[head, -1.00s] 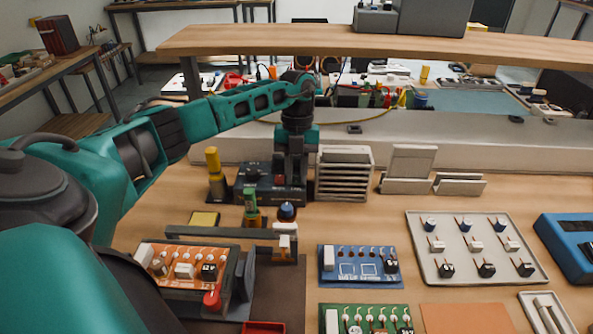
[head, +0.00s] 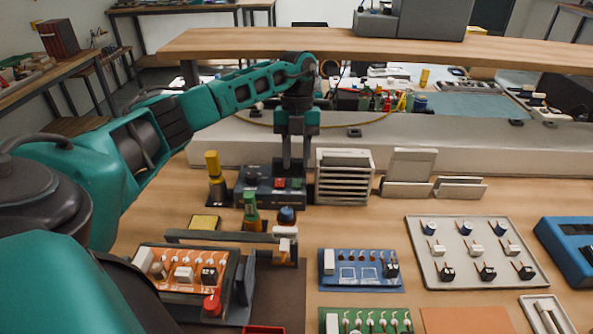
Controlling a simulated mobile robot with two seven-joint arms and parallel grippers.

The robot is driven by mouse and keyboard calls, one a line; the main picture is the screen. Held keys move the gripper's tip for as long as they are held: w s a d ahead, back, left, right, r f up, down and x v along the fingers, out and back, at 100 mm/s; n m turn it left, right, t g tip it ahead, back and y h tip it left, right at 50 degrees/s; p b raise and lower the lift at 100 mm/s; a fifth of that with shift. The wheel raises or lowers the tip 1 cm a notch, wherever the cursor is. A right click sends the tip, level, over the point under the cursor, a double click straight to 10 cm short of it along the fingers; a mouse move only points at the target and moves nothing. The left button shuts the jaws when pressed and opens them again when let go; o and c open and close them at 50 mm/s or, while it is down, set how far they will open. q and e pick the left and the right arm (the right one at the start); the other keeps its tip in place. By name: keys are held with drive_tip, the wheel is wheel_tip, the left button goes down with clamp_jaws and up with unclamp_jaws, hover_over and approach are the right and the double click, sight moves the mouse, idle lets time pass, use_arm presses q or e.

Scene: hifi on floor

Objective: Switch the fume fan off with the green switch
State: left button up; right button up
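A dark control box (head: 256,187) stands at the back of the workbench, left of the centre. On its right half are a red switch (head: 280,183) and a green switch (head: 296,182), side by side. My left gripper (head: 296,168) points straight down over the right part of the box, just above or behind the switches. A narrow gap shows between its two fingers, and nothing is held in it. I cannot tell whether a fingertip touches the box. The fume fan cannot be made out for certain. My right gripper is not in view.
A slotted grey rack (head: 344,178) stands close right of the box. A yellow-topped holder (head: 213,180) stands at its left, and a green-topped bottle (head: 250,212) in front. A wooden shelf (head: 370,46) spans above. Circuit boards and a parts tray (head: 470,282) lie nearer.

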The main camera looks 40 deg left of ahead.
use_arm(q)
drive_tip(key=v, duration=0.3)
idle(0.6)
